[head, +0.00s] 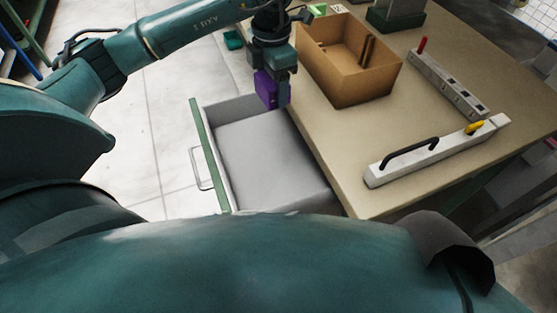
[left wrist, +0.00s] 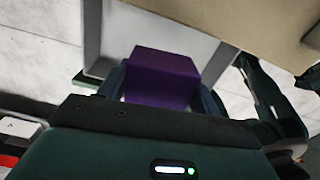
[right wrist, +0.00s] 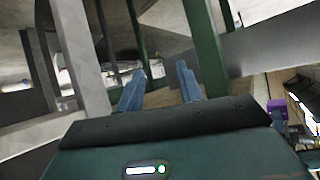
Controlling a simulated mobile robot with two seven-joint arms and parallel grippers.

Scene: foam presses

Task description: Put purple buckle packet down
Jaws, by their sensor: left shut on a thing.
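The purple buckle packet (head: 266,88) is a small purple block. My left gripper (head: 276,92) is shut on it and holds it above the far end of the open drawer (head: 262,165), near the table's left edge. In the left wrist view the packet (left wrist: 160,76) sits between the two fingers, with the grey drawer behind it. My right gripper (right wrist: 160,88) shows only in the right wrist view, with its fingers apart and nothing between them.
The drawer is grey inside, looks empty, and has a green front with a handle. On the table (head: 335,150) are an open cardboard box (head: 345,85), a white bar with a black handle (head: 420,152) and a grey strip with a red knob (head: 450,85).

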